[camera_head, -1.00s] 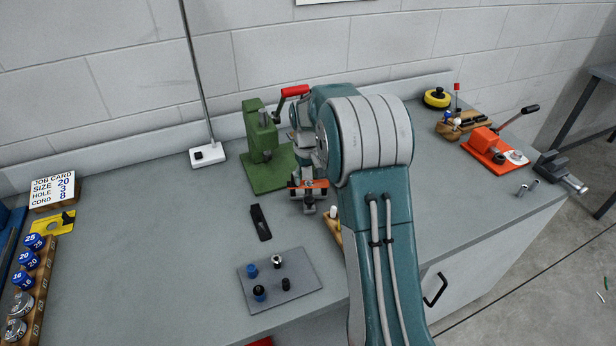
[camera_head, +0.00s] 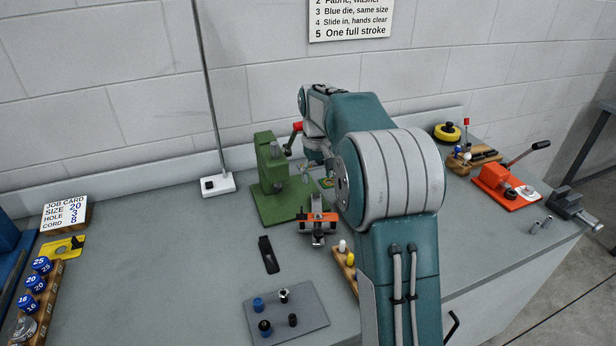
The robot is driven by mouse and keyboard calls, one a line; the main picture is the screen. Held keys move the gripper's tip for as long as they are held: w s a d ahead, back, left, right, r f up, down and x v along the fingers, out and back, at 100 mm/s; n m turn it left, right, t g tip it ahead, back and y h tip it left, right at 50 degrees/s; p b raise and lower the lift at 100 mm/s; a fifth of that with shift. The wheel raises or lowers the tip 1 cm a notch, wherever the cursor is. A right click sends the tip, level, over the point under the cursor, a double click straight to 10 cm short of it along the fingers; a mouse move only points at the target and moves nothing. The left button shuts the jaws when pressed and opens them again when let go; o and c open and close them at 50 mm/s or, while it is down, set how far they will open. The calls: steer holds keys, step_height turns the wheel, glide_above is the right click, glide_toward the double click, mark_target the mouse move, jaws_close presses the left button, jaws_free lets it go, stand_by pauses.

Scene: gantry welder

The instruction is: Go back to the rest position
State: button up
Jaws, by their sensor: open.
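My arm rises from the bottom of the picture and bends over the bench, its wrist beside the green press (camera_head: 272,180). My gripper (camera_head: 308,173) is small in view below the wrist, just right of the press. It looks open, with nothing seen in it; part of it is hard to make out. The press has a red-tipped handle (camera_head: 297,127), partly covered by my wrist. A small orange and grey tool (camera_head: 318,218) stands on the bench in front of the press, below my gripper.
The grey bench (camera_head: 170,270) is clear at centre left. A grey plate (camera_head: 310,317) with small dies, a black tool (camera_head: 268,254) and a wooden rack (camera_head: 343,262) lie in front. An orange lever tool (camera_head: 500,186) and a vise (camera_head: 575,208) stand right. A job card (camera_head: 65,213) stands left.

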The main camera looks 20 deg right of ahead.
steer(key=s+a+r+t, duration=0.1)
steer(key=s+a+r, duration=0.25)
steer(key=s, duration=0.35)
steer(key=s+a+r+t, duration=0.2)
steer(key=s+a+r, duration=0.1)
steer(key=s+r, duration=0.3)
steer(key=s+a+f+t, duration=0.1)
steer(key=s+a+f, duration=0.1)
steer(key=s, duration=0.7)
steer(key=s+a+f+t, duration=0.1)
steer(key=s+a+f, duration=0.1)
steer(key=s, duration=0.8)
steer(key=shift+a+f+t, duration=0.15)
steer(key=shift+a+t, duration=0.15)
steer(key=shift+a, duration=0.05)
